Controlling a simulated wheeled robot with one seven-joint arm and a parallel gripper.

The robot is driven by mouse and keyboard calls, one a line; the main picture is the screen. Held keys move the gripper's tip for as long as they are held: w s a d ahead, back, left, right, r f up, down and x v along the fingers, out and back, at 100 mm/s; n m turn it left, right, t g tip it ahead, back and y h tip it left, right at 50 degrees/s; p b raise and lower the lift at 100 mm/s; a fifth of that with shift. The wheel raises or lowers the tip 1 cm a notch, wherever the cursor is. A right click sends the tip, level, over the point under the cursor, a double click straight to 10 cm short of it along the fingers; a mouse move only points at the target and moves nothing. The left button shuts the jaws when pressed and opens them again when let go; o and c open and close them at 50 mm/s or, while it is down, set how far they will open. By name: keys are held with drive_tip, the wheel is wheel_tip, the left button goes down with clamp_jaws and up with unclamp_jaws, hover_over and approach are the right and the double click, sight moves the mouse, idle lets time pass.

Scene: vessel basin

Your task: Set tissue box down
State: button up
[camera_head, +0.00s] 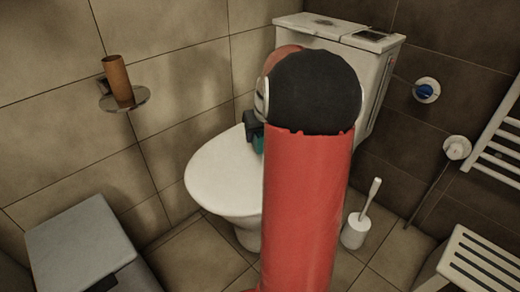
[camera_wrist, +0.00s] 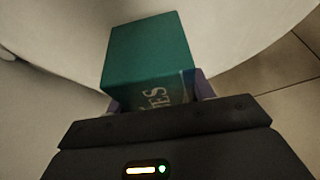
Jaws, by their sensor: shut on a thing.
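The tissue box (camera_wrist: 148,58) is a dark green box with pale lettering on one side. In the wrist view it sits between the fingers of my gripper (camera_wrist: 160,98), which is shut on it. In the head view only a small teal patch of the box (camera_head: 258,144) shows beside my dark gripper (camera_head: 252,132), at the white toilet lid (camera_head: 218,172). My red arm hides most of the box there. The lid lies behind the box in the wrist view; I cannot tell whether the box touches it.
A toilet tank (camera_head: 375,62) stands behind the lid. A toilet brush (camera_head: 356,228) stands on the floor at right. A grey bin-like box (camera_head: 80,245) is at lower left, and a slatted stool (camera_head: 478,262) at lower right. A wall holder with a brown roll (camera_head: 118,82) is at left.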

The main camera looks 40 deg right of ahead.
drive_tip(key=shift+f+b, duration=0.35)
drive_tip(key=shift+f, duration=2.25)
drive_tip(key=shift+f, duration=0.2)
drive_tip(key=o, duration=1)
drive_tip(key=shift+r, duration=0.1)
